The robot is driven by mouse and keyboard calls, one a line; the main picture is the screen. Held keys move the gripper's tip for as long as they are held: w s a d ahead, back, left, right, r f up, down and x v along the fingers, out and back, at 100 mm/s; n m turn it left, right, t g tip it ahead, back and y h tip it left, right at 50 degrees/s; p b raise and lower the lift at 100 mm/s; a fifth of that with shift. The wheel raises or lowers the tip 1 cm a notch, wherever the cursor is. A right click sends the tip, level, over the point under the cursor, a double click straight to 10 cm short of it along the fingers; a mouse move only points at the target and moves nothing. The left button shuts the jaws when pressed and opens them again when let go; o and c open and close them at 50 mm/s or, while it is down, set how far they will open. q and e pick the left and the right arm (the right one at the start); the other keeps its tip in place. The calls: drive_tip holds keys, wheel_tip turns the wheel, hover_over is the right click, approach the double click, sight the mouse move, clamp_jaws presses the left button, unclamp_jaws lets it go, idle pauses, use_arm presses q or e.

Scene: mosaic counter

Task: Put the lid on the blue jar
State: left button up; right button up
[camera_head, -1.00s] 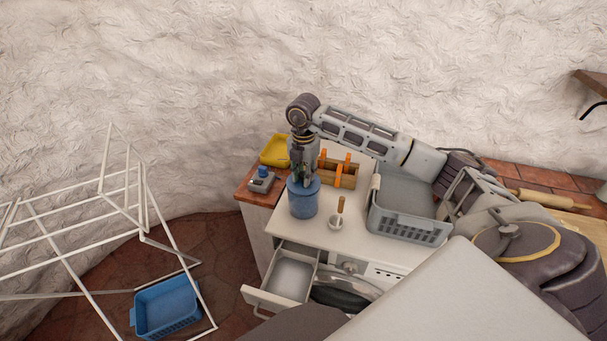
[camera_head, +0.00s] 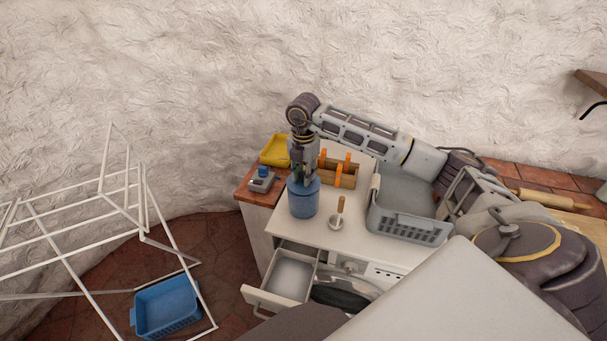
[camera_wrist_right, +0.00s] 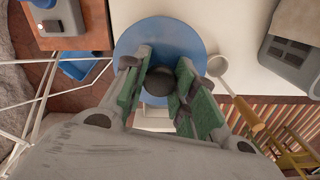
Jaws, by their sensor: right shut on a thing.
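The blue jar (camera_head: 304,202) stands upright on the white washer top. Its blue lid (camera_wrist_right: 160,38) fills the middle of the right wrist view, with a dark round knob (camera_wrist_right: 159,80) at its centre. My right gripper (camera_head: 303,178) points down over the jar and is shut on the lid's knob. In the head view the lid appears level on the jar's top, but I cannot tell whether it is fully seated. The gripper hides part of the lid. My left gripper is not in view.
A scoop with a wooden handle (camera_head: 340,206) stands right of the jar. A grey basket (camera_head: 408,229) is further right, a wooden caddy (camera_head: 347,178) behind. A yellow tray (camera_head: 274,151) lies at the back left. An open drawer (camera_head: 255,299) juts out in front.

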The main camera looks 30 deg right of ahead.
drive_tip(key=shift+f+b, duration=0.35)
drive_tip(key=shift+f, duration=0.15)
idle(0.9)
drive_tip(key=o, duration=1.6)
drive_tip(key=shift+r, duration=0.2)
drive_tip(key=shift+r+p, duration=2.15)
drive_tip(key=shift+r, duration=1.2)
drive_tip(key=shift+s+f, duration=0.1)
